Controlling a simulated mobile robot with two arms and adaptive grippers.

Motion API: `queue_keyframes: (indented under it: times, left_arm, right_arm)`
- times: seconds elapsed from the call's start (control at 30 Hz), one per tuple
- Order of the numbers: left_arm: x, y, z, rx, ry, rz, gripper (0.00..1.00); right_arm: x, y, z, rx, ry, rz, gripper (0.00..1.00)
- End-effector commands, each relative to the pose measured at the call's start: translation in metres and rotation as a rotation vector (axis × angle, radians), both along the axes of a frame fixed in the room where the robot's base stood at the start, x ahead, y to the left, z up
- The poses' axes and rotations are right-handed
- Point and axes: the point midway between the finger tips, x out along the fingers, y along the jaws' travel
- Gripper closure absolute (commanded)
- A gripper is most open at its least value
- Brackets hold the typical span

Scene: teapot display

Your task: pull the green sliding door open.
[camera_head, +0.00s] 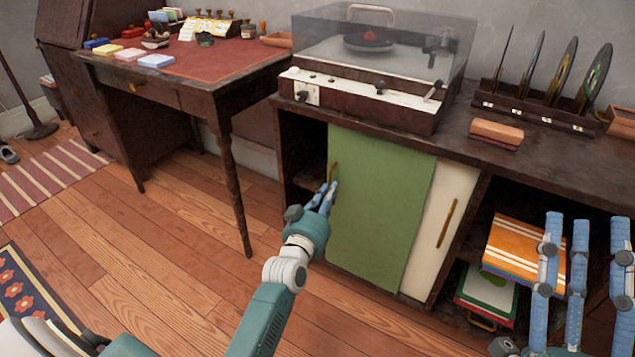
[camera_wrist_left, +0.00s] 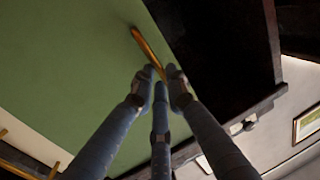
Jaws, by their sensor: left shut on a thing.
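The green sliding door (camera_head: 375,210) stands in the front of the dark wooden cabinet. A dark open gap shows at the door's left side. Its brass handle (camera_head: 333,171) is near its left edge. My left gripper (camera_head: 326,191) is shut on the handle. In the left wrist view, the handle (camera_wrist_left: 148,48) runs between the blue fingertips of my left gripper (camera_wrist_left: 162,82), with the green door (camera_wrist_left: 75,65) behind. My right gripper (camera_head: 580,265) is open at the right, its fingers apart and empty, in front of the shelves.
A cream door (camera_head: 442,230) with its own brass handle is just right of the green one. A record player (camera_head: 370,70) and a record rack (camera_head: 535,110) stand on top. Record sleeves (camera_head: 525,252) lie in the right compartment. A desk (camera_head: 185,85) is at the left.

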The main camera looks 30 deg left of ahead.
Motion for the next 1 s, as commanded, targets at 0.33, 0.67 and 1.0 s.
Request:
queue_keyframes:
  times: [0.33, 0.67, 1.0]
  left_arm:
    - [-0.003, -0.029, 0.000, -0.001, 0.003, -0.001, 1.00]
    - [-0.003, -0.036, -0.001, 0.001, 0.002, 0.000, 1.00]
    - [-0.003, -0.035, -0.002, 0.001, 0.002, 0.000, 0.75]
  right_arm:
    - [0.044, 0.003, -0.068, -0.102, 0.354, -0.020, 0.60]
    - [0.050, 0.002, -0.089, -0.125, 0.441, -0.025, 0.60]
    - [0.050, 0.002, -0.089, -0.125, 0.441, -0.025, 0.60]
